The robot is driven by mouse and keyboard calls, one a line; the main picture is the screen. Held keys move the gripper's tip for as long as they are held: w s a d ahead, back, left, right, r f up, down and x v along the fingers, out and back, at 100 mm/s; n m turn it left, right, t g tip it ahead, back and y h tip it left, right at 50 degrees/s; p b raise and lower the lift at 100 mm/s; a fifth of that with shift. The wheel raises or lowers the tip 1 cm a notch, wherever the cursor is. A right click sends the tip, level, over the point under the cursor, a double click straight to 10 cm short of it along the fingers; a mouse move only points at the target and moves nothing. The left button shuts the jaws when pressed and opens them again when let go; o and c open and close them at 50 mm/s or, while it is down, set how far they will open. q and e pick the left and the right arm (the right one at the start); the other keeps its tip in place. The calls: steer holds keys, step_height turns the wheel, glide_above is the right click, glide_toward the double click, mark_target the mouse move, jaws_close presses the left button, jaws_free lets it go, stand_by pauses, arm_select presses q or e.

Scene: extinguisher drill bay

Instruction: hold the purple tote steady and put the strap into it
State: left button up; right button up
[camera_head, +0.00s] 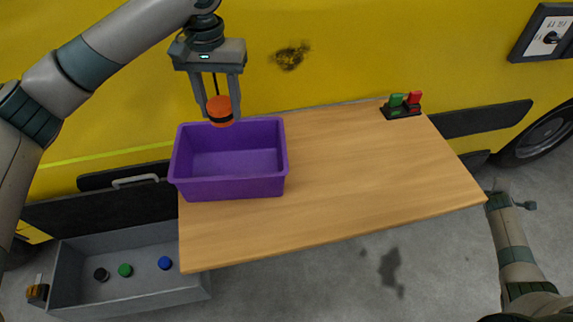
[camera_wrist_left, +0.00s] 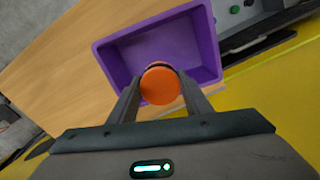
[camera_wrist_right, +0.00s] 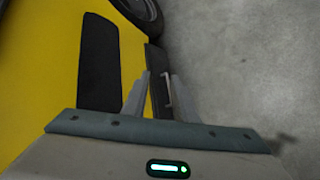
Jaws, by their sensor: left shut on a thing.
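The purple tote (camera_head: 230,187) stands on the left part of the wooden table, and its visible inside is empty. My left gripper (camera_head: 221,110) is shut on the orange strap (camera_head: 221,106), a round orange piece with a dark band. It holds the strap above the tote's far rim in the head view. The left wrist view shows the strap (camera_wrist_left: 160,84) between the fingers, in front of the tote's rim (camera_wrist_left: 106,68). My right gripper (camera_wrist_right: 158,85) is open and empty, away from the tote, with the floor and vehicle side beyond it.
The wooden table (camera_head: 350,180) is clear right of the tote. A black stand (camera_head: 402,112) with green and red pieces sits at its far right corner. A grey open bin (camera_head: 130,296) with black, green and blue round things is at lower left. A yellow vehicle (camera_head: 370,50) stands behind.

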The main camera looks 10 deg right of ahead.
steer(key=w+d+r+h, duration=0.25)
steer(key=d+r, duration=0.35)
steer(key=r, duration=0.5)
steer(key=w+d+r+h, duration=0.1)
steer(key=w+d+r, duration=0.3)
steer(key=r, duration=0.8)
steer(key=w+a+r+n+t, duration=0.1)
steer(key=w+a+r+n, duration=0.1)
steer(key=w+a+r, duration=0.15)
steer(key=w+a+n+t+y, duration=0.1)
steer(key=w+a+n, duration=0.25)
steer(key=a, duration=1.15)
steer(key=w+a+n+t+y, duration=0.15)
steer(key=a+n, duration=0.25)
steer(key=a, duration=1)
steer(key=w+a+n+t+y, duration=0.15)
steer(key=w+a+n, duration=0.25)
steer(key=a, duration=1.1)
steer(key=s+a+r+n+t+y, duration=0.15)
steer(key=s+a, duration=0.25)
steer(key=a, duration=0.7)
steer(key=s+a+r+n+t+y, duration=0.1)
steer(key=s+a+n+y, duration=0.3)
steer(key=a, duration=0.8)
steer(key=s+a+r+n+y, duration=0.2)
steer(key=s+a+n, duration=0.2)
steer(key=s+a, duration=0.9)
steer(key=shift+s+a+r+g, duration=0.35)
steer(key=shift+s, duration=0.45)
